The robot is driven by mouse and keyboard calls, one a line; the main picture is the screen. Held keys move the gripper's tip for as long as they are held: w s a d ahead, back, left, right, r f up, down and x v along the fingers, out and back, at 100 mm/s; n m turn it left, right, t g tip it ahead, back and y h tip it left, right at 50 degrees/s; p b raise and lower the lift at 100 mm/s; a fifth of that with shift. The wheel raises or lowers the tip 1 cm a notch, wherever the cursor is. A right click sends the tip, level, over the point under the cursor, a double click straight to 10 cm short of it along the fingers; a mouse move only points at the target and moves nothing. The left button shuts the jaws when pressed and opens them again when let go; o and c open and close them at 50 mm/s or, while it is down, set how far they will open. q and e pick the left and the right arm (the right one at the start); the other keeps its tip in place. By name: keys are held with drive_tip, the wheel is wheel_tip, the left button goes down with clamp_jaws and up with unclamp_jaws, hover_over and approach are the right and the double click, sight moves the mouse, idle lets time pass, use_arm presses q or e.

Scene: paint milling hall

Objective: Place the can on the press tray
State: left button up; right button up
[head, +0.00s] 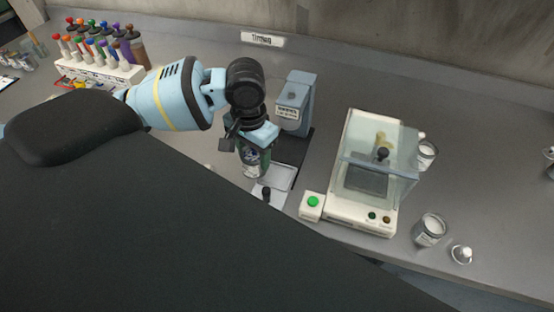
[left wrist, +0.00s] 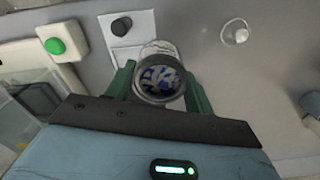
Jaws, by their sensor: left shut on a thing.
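The can (head: 251,157) is held upright or nearly so in my left gripper (head: 254,146). In the left wrist view the can's round end (left wrist: 160,80), with a blue and white pattern and grey rim, sits between the green fingers of my left gripper (left wrist: 159,85). The press (head: 293,98) is a grey-blue upright with a label, just right of the gripper. I cannot tell whether the can touches anything below. My right gripper is not in view.
A white box with a green button (head: 313,203) stands beside a glass-shielded balance (head: 361,215) on the right. Glass jars (head: 430,230) stand beyond it. A rack of coloured-cap bottles (head: 100,67) is at back left. A small black knob (head: 266,194) stands near the tray.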

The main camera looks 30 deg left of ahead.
use_arm(q)
drive_tip(key=w+d, duration=0.3)
drive_tip(key=shift+d+f, duration=0.1)
drive_tip(key=shift+f, duration=0.15)
drive_tip(key=shift+w+d, duration=0.3)
drive_tip(key=shift+d, duration=0.05)
drive_tip(key=shift+w+d+f, duration=0.1)
drive_tip(key=shift+w+f, duration=0.05)
drive_tip(key=shift+f, duration=0.15)
wheel_tip(320, 180, down, 3)
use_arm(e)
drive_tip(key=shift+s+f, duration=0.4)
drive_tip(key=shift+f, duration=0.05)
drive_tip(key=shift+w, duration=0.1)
use_arm(q)
drive_tip(key=o, duration=1.1)
drive_tip(key=shift+f, duration=0.1)
drive_tip(key=shift+c, duration=0.2)
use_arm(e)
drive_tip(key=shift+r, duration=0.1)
